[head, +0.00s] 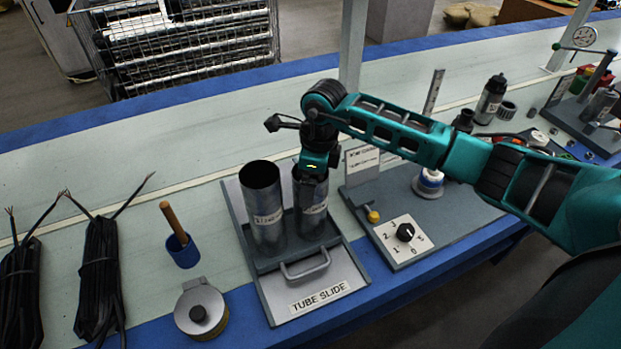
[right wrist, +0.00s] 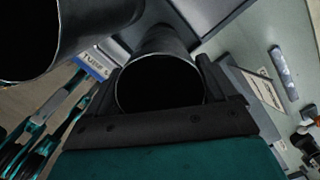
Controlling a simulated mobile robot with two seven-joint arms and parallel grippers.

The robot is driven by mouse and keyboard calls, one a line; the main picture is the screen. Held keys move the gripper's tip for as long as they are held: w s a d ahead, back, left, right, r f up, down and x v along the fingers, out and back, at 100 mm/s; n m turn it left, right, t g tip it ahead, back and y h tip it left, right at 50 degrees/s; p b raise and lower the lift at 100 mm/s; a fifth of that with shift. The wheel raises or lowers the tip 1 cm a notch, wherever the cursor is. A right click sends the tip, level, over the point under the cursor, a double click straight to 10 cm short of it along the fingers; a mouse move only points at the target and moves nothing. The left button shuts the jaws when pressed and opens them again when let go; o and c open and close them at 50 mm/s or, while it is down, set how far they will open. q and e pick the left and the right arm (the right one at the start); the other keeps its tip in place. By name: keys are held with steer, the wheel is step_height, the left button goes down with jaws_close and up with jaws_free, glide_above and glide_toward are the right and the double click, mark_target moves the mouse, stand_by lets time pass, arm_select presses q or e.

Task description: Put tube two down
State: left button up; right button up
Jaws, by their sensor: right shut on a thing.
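Two grey metal tubes stand upright side by side at the tube slide (head: 330,278), a grey tray with a handle and a "TUBE SLIDE" label. The wider left tube (head: 265,215) is open at the top and free of any gripper. My right gripper (head: 314,172) is shut on the narrower right tube (head: 311,212) near its top rim. In the right wrist view this tube (right wrist: 160,52) sits between the two fingers, with the wider tube (right wrist: 95,25) close beside it. The held tube's lower end is at the tray; I cannot tell whether it touches. My left gripper is out of view.
A dial panel (head: 405,240) with a yellow knob stands right of the tray. Left of the tray are a blue cup (head: 184,252) with a wooden handle, a round gauge-like tin (head: 201,310) and black cable bundles (head: 100,275). The bench behind the tubes is clear.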

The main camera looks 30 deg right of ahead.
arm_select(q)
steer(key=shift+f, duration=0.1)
arm_select(e)
steer(key=shift+f, duration=0.1)
steer(key=o, duration=1.1)
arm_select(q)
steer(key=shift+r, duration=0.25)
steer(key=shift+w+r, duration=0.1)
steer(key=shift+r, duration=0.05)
arm_select(e)
step_height(320, 180, up, 12)
steer(key=d, duration=0.1)
steer(key=shift+s, duration=0.45)
steer(key=shift+s+d, duration=0.1)
